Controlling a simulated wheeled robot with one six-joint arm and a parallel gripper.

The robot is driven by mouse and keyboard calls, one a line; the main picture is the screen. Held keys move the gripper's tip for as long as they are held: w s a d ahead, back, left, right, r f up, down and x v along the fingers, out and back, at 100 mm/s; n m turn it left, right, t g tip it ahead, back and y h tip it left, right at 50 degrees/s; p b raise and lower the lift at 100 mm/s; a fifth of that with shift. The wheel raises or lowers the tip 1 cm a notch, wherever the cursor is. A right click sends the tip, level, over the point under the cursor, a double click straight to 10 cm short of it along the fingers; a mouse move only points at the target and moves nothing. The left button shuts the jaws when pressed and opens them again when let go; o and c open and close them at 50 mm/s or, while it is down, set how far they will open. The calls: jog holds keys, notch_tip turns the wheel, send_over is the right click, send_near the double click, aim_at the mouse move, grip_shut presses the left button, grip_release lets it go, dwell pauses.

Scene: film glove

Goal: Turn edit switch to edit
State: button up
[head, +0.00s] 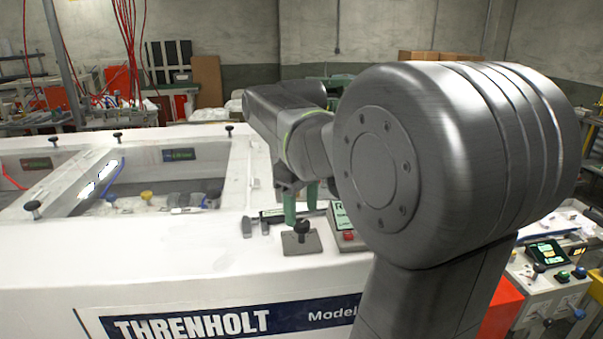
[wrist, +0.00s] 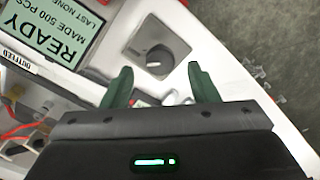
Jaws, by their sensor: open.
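A dark rotary knob (wrist: 157,57) with a white mark on its edge sits on a grey square plate (wrist: 184,42) in the wrist view. Any wording around it is too small to read. In the head view a black knob (head: 302,228) on a grey plate (head: 301,245) stands on the white machine top, left of a display, and looks like the same one. My gripper (wrist: 162,80) has two green fingers spread apart with nothing between them. The knob appears just past the fingertips, roughly between them. In the head view my gripper (head: 300,205) points down close above the knob.
A display (wrist: 60,30) reading READY is beside the plate; in the head view my arm partly hides it (head: 342,217). A red button (head: 348,236) sits below it. A dark bar lies left of the plate. Another control panel (head: 548,253) stands at far right.

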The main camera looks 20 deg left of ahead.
aim_at(302, 223)
notch_tip(302, 223, up, 11)
dwell(0.3)
dwell(0.4)
notch_tip(302, 223, down, 14)
jog(key=shift+r, duration=0.1)
dwell(0.4)
jog(key=shift+f+n, duration=0.2)
jog(key=shift+n, duration=0.1)
jog(key=n+b, duration=0.4)
jog(key=n, duration=0.2)
notch_tip(302, 223, up, 14)
jog(key=shift+p, duration=0.45)
dwell(1.8)
jog(key=shift+r, duration=0.1)
